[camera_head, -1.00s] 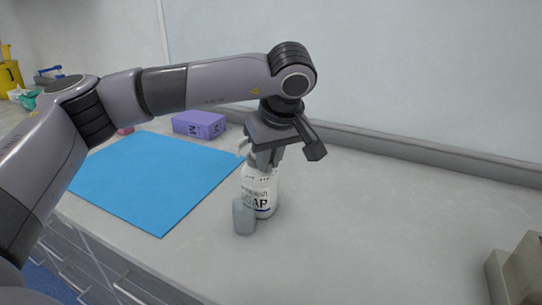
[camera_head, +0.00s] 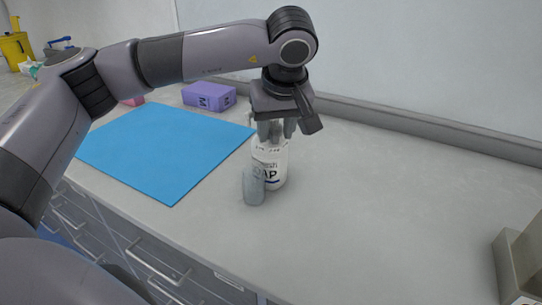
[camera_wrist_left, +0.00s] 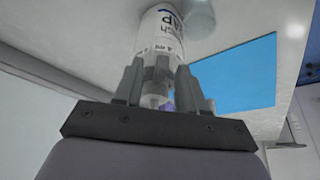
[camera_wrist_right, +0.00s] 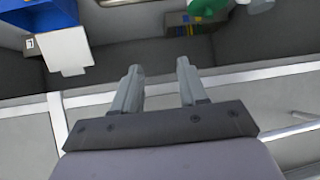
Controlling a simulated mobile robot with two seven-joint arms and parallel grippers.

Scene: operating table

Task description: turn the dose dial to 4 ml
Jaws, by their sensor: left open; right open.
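A white soap bottle (camera_head: 273,168) with dark lettering stands upright on the counter. My left gripper (camera_head: 275,132) points down over its top, with the fingers on either side of the neck. In the left wrist view, the bottle (camera_wrist_left: 160,35) lies between and beyond the fingers, and a greyish collar or cap (camera_wrist_left: 157,75) shows between them. The fingers are open; I cannot tell whether they touch it. The dose dial's marks and setting are too small or hidden to read. My right gripper (camera_wrist_right: 158,66) is open and empty, away from the bottle.
A grey rounded object (camera_head: 253,187) stands close by the bottle's front left. A blue mat (camera_head: 160,150) lies to the left, with a purple box (camera_head: 209,96) behind it. The counter (camera_head: 390,200) right of the bottle is clear up to a grey-beige object (camera_head: 522,265).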

